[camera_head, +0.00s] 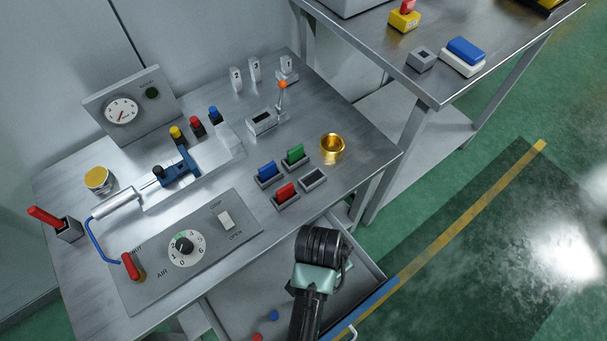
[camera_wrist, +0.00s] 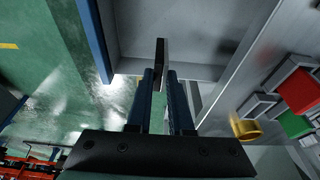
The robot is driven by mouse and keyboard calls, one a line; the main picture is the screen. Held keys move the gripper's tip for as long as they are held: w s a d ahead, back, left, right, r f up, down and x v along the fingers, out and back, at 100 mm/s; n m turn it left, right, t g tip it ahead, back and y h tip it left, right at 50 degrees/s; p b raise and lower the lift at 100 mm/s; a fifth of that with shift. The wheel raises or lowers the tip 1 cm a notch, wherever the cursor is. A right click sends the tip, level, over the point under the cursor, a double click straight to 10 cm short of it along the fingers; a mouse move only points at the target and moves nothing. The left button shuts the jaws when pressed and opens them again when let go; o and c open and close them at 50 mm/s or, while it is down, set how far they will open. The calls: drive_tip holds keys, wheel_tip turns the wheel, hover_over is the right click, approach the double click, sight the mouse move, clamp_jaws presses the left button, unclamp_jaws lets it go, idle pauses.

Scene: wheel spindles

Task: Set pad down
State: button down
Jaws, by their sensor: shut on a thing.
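My gripper (camera_wrist: 162,92) is shut on a thin dark pad (camera_wrist: 161,58), which juts out edge-on past the fingertips in the wrist view. In the head view my gripper is over the open drawer (camera_head: 228,300) at the bench's front edge, and my arm hides the pad. Three small holders on the bench hold a blue block (camera_head: 267,170), a green block (camera_head: 295,153) and a red block (camera_head: 285,191). A fourth holder (camera_head: 313,179) beside them is empty.
A gold cup (camera_head: 332,148) stands near the bench's right edge. A control panel with an air dial (camera_head: 186,247) lies left of the drawer. A small blue piece (camera_head: 273,316) is in the drawer. A second table (camera_head: 440,90) stands at upper right.

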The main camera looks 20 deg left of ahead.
wheel_tip(320, 180, down, 10)
drive_tip(key=shift+r+b, duration=0.1)
drive_tip(key=shift+b, duration=0.7)
drive_tip(key=c, duration=0.8)
unclamp_jaws()
